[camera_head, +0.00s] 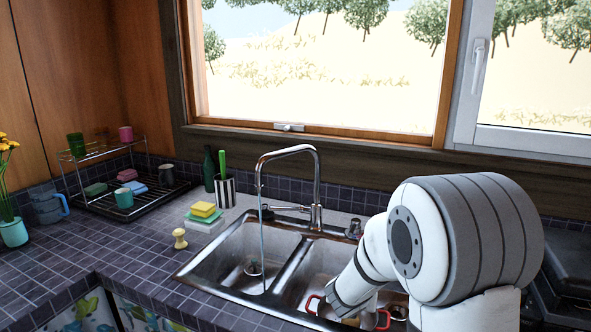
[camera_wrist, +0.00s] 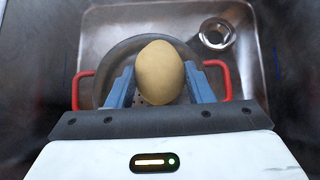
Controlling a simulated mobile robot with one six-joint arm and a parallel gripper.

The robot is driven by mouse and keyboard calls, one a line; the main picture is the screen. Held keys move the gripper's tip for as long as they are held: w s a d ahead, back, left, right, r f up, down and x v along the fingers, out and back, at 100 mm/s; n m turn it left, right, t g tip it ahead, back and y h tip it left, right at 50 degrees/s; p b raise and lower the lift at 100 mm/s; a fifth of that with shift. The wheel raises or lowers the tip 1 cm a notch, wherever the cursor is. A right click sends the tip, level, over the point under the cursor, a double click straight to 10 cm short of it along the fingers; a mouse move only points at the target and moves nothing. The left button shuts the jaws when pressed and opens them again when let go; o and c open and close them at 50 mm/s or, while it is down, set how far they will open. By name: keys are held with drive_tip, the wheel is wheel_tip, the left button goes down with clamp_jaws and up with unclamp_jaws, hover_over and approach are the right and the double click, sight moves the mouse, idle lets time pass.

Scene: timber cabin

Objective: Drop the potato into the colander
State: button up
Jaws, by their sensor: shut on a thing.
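The potato (camera_wrist: 160,72) is a smooth yellow-brown oval in the wrist view. My gripper (camera_wrist: 160,88) is shut on it, with a blue-grey finger on each side. The colander (camera_wrist: 110,62) is a round grey metal bowl with red handles, lying below the potato in the right sink basin. The potato overlaps the colander's middle in the wrist view; the height between them is hard to tell. In the head view my arm hides most of the colander, and its red handle (camera_head: 312,304) shows beside my wrist. The potato and fingertips are hidden there.
The double sink (camera_head: 240,262) has a tall faucet (camera_head: 317,185) with water running into the left basin. A drain (camera_wrist: 217,34) shows beside the colander.

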drive_tip(key=shift+f+b, duration=0.95)
drive_tip(key=shift+f, duration=0.6)
drive_tip(key=o, duration=1.1)
wheel_tip(320, 180, up, 10)
drive_tip(key=p, duration=0.6)
